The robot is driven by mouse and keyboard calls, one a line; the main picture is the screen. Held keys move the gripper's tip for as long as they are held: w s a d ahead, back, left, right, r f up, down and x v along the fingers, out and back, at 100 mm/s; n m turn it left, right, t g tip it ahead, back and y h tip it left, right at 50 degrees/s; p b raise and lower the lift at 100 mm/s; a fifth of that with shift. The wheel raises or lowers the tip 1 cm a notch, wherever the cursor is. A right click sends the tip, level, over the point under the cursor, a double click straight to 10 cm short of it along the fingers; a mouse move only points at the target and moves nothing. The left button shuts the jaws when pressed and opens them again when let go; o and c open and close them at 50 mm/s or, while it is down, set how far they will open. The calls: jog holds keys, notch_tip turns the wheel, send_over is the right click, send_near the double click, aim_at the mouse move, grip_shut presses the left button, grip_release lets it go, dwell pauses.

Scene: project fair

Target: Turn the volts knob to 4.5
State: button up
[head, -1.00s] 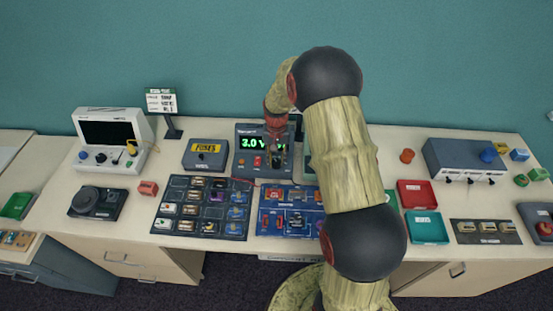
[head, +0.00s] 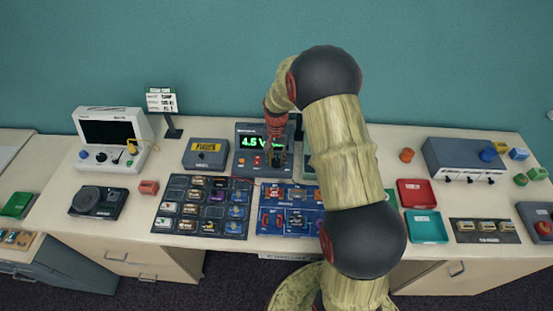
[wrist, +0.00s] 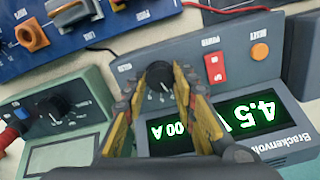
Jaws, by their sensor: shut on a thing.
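The power supply (head: 243,170) is a dark grey box at the back middle of the table. Its green display (head: 250,142) reads 4.5 V in the head view, and the wrist view shows 4.5 (wrist: 258,112) upside down. The black volts knob (wrist: 159,76) sits on its panel in the wrist view. My gripper (wrist: 160,88) has its yellow-brown fingers on both sides of the knob and is shut on it. In the head view my gripper (head: 275,155) covers the knob.
A red power switch (wrist: 214,67) and an orange reset button (wrist: 259,52) sit beside the knob. A grey-green meter (wrist: 65,115) with a dial stands close by. A blue board (head: 290,222) lies in front of the supply, and a box marked FUSES (head: 206,154) is left of it.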

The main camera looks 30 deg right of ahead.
aim_at(276, 161)
jog(key=o, duration=1.2)
jog(key=shift+c, duration=0.2)
notch_tip(276, 161, up, 12)
